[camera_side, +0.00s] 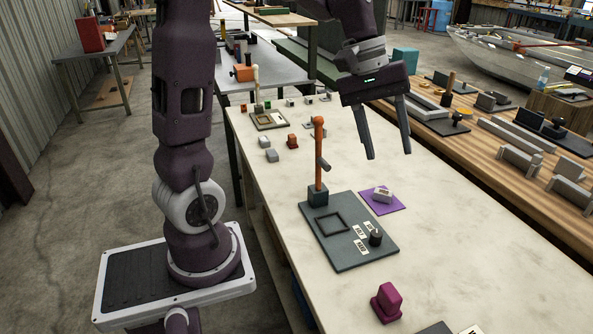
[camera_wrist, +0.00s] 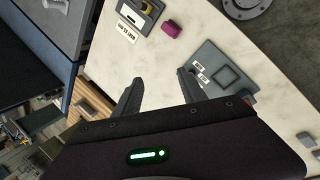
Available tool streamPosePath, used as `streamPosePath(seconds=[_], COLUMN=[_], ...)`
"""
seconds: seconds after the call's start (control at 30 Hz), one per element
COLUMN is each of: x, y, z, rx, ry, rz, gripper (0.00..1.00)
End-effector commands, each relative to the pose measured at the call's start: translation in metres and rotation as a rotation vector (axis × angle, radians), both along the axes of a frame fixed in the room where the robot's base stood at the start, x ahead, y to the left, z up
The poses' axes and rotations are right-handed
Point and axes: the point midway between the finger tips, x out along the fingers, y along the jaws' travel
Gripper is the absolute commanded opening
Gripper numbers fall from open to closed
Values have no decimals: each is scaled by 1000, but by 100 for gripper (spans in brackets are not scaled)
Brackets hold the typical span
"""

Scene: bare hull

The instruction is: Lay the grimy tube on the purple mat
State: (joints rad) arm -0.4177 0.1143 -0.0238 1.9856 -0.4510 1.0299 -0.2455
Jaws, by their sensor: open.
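The purple mat (camera_side: 398,207) lies flat on the pale bench in the side view, with a small pale labelled block (camera_side: 382,194) on it. An orange post (camera_side: 318,145) stands in a dark block on the grey board (camera_side: 343,258). A short dark grey cylinder (camera_side: 323,162) shows at the post's side, tilted; I cannot tell for sure whether it is the grimy tube. My gripper (camera_side: 388,154) is open and empty, fingers pointing down, in the air above the bench. Its fingers also show apart in the wrist view (camera_wrist: 158,76). The mat cannot be made out there.
The grey board also bears a square frame, white labels and a black cylinder (camera_side: 376,237). A magenta block (camera_side: 386,302) sits nearer the camera. Several small blocks and a framed tray (camera_side: 269,121) are at the far end. Bench beyond the mat looks clear.

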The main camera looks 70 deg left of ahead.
Motion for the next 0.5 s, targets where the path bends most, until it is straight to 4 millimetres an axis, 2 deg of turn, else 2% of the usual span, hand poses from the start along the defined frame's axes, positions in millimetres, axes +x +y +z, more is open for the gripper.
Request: streamPosePath(seconds=[0.03,0.1,0.2,0.33,0.5], x=[-36,-86,-142,-181,-193], y=[-23,-41,-50,-48,-46], z=[16,24,23,13,8], rx=[104,251,422,560,606], ry=[-68,-160,-280,-382,-414], rz=[-135,-321,-534,-698,-751], gripper=[48,48,48,48,48])
